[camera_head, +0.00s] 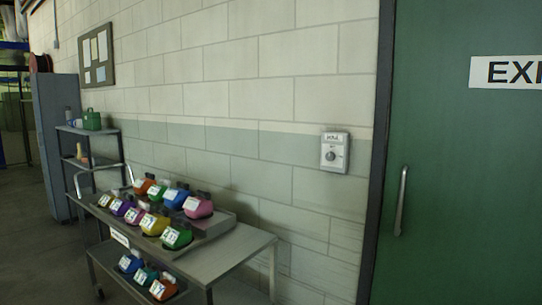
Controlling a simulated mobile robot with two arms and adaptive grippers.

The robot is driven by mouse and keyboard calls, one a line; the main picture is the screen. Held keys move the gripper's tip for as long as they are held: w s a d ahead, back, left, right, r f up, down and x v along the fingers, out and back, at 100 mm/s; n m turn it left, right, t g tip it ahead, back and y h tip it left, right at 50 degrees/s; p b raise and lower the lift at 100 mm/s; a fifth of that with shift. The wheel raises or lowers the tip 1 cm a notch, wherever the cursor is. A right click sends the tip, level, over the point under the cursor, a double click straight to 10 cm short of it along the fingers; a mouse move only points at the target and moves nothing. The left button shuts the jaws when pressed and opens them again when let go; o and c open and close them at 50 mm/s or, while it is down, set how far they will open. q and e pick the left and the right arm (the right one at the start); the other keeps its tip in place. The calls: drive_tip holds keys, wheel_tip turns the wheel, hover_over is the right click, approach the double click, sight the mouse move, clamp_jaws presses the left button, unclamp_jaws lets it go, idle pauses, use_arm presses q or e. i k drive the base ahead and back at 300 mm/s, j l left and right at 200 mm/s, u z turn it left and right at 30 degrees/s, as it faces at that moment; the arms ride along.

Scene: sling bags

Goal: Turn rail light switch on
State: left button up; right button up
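A small light grey switch box (334,152) is mounted on the block wall, just left of the door frame. It has a dark round knob in its middle and a printed label above the knob that is too small to read for certain. I cannot tell from here which position the knob is in. Neither of my grippers shows in the head view.
A metal cart (236,252) with several coloured sling bags on two levels stands against the wall at lower left. A green door (455,190) with a handle (401,200) and an exit sign (507,72) is at right. A shelf unit (88,131) and grey cabinet (55,140) stand farther left.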

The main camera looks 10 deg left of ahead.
sight(330, 157)
drive_tip(key=i+l+u, duration=0.15)
drive_tip(key=l+u, duration=0.25)
drive_tip(key=l, duration=0.45)
drive_tip(key=l+u, duration=0.4)
drive_tip(key=l, duration=0.4)
drive_tip(key=k+l+u, duration=0.1)
drive_tip(key=l+u, duration=0.35)
drive_tip(key=l, duration=0.4)
drive_tip(key=k+l, duration=0.1)
drive_tip(key=l, duration=0.4)
drive_tip(key=k+l, duration=0.1)
drive_tip(key=l, duration=0.95)
drive_tip(key=j, duration=0.65)
drive_tip(key=i+j+z, duration=0.1)
drive_tip(key=j, duration=0.3)
drive_tip(key=i+j+z, duration=0.1)
drive_tip(key=j, duration=0.25)
drive_tip(key=i+j+z, duration=0.1)
drive_tip(key=i+j, duration=0.15)
drive_tip(key=j, duration=0.15)
drive_tip(key=i+j+z, duration=0.1)
drive_tip(key=j, duration=0.35)
drive_tip(key=i+j+z, duration=0.1)
drive_tip(key=j, duration=0.3)
drive_tip(key=i, duration=0.05)
